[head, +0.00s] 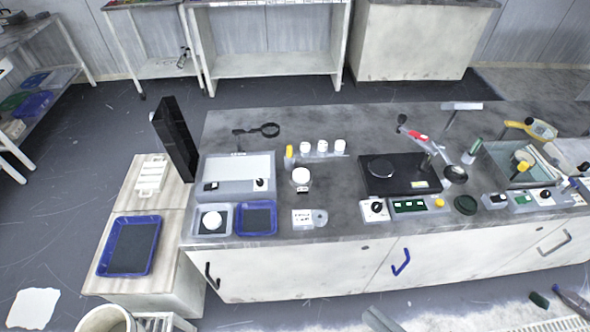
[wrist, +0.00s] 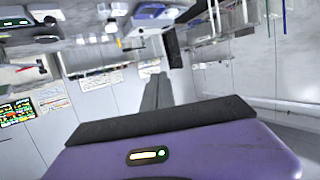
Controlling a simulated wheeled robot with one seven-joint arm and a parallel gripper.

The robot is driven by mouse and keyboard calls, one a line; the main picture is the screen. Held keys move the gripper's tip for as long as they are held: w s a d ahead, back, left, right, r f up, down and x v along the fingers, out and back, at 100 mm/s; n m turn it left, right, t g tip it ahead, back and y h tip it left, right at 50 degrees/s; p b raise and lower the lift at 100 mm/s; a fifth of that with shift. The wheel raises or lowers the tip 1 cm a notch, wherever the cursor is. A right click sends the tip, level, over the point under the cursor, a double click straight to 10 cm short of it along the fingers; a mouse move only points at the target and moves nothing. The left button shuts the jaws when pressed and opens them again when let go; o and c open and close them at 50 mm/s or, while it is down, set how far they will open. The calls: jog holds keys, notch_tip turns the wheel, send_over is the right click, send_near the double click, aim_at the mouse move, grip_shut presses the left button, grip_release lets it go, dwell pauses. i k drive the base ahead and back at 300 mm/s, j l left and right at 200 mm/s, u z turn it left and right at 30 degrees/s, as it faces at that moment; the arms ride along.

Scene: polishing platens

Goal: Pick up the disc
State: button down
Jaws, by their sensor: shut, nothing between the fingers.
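Several round, disc-like things are on the bench, and I cannot tell which one is the disc. A white round piece (head: 212,220) lies in a small grey tray at the bench's front left. A dark round disc (head: 465,205) lies flat near the front edge, right of centre. A dark round platen (head: 381,168) sits on a black machine. My gripper (wrist: 157,78) shows in the wrist view as dark fingers beyond a purple housing. It is shut and empty, pointing toward a wall, with no disc near it.
The grey bench (head: 340,125) has its back strip mostly clear. A blue tray (head: 256,218) stands beside the small tray, and another blue tray (head: 129,246) stands on a lower cabinet at left. A tall black panel (head: 175,140) rises at the bench's left end. A bucket (head: 104,320) stands front left.

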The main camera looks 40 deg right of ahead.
aim_at(300, 175)
jog(key=i+j+z, duration=0.2)
jog(key=j, duration=0.3)
jog(key=i+j+z, duration=0.2)
jog(key=j, duration=0.3)
jog(key=j+z, duration=0.2)
jog(key=j, duration=0.35)
